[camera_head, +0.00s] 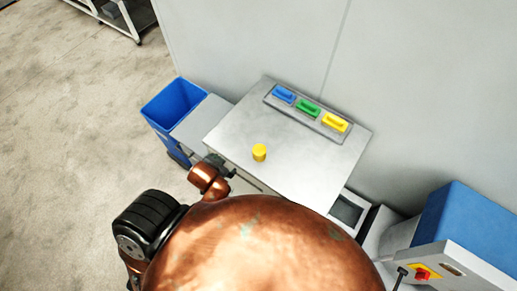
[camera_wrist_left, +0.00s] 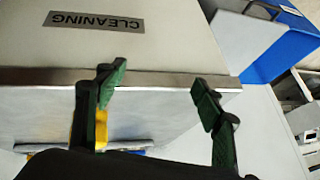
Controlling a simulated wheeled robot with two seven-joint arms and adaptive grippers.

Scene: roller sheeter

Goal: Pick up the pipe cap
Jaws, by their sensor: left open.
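The yellow pipe cap (camera_head: 259,152) stands on the metal tabletop (camera_head: 235,130), near its front edge. In the head view my left gripper (camera_head: 220,164) is at the table's front left edge, to the left of the cap and apart from it; its fingers are small and partly hidden there. In the left wrist view my left gripper (camera_wrist_left: 158,80) is open, with nothing between its green fingers. A yellow patch, likely the cap (camera_wrist_left: 101,126), shows beside and behind the left-hand finger, which partly hides it. My right gripper is not in view.
A grey holder at the table's back carries blue (camera_head: 284,94), green (camera_head: 307,107) and yellow (camera_head: 335,122) handled pieces. A blue bin (camera_head: 173,103) stands left of the table. A "CLEANING" label (camera_wrist_left: 96,22) shows upside down. The tabletop around the cap is clear.

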